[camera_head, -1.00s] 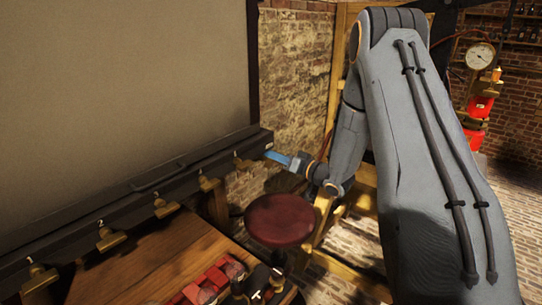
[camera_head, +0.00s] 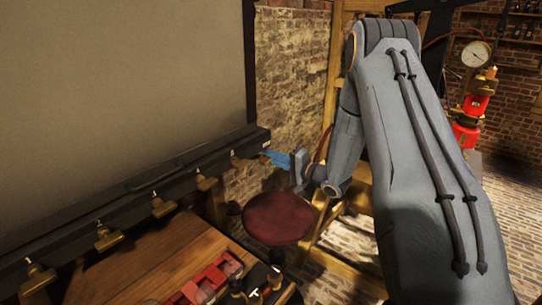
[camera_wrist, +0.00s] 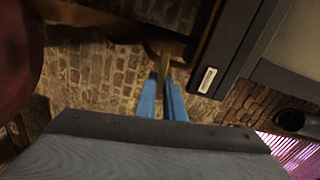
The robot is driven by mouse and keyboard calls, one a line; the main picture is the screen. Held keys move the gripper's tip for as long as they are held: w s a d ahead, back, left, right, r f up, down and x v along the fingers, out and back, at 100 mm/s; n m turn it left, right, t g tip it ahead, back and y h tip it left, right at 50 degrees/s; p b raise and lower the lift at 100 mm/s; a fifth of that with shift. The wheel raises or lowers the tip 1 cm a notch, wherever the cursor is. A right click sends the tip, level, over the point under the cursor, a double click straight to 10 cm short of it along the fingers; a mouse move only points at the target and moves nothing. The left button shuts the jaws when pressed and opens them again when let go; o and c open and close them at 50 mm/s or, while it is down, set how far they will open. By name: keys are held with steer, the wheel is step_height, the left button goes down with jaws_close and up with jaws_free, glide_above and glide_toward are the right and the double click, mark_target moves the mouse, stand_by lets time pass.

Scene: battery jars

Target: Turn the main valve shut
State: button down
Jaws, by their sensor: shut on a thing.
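The main valve's brass lever (camera_wrist: 163,66) shows in the wrist view as a thin upright strip between the tips of my blue fingers. My gripper (camera_wrist: 162,86) is shut on it. In the head view my gripper (camera_head: 267,155) is at the right end of the long dark rail, just below a small pale label (camera_head: 267,144). The lever itself is hidden there by the fingers. The valve's body and how far it is turned cannot be made out.
Several smaller brass taps (camera_head: 163,205) line the dark rail (camera_head: 80,219). A round red stool (camera_head: 278,219) stands below my gripper. A wooden bench (camera_head: 160,262) with red parts is at the lower left. A red apparatus with a gauge (camera_head: 475,55) stands at the far right.

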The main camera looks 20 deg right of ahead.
steer(key=shift+f+m, duration=0.15)
steer(key=shift+m, duration=0.65)
steer(key=c, duration=1.9)
jaws_free()
steer(key=shift+o, duration=0.2)
steer(key=shift+s+d, duration=0.1)
steer(key=b+v, duration=0.2)
steer(key=v, duration=0.5)
steer(key=shift+s+d, duration=0.2)
steer(key=shift+s, duration=0.05)
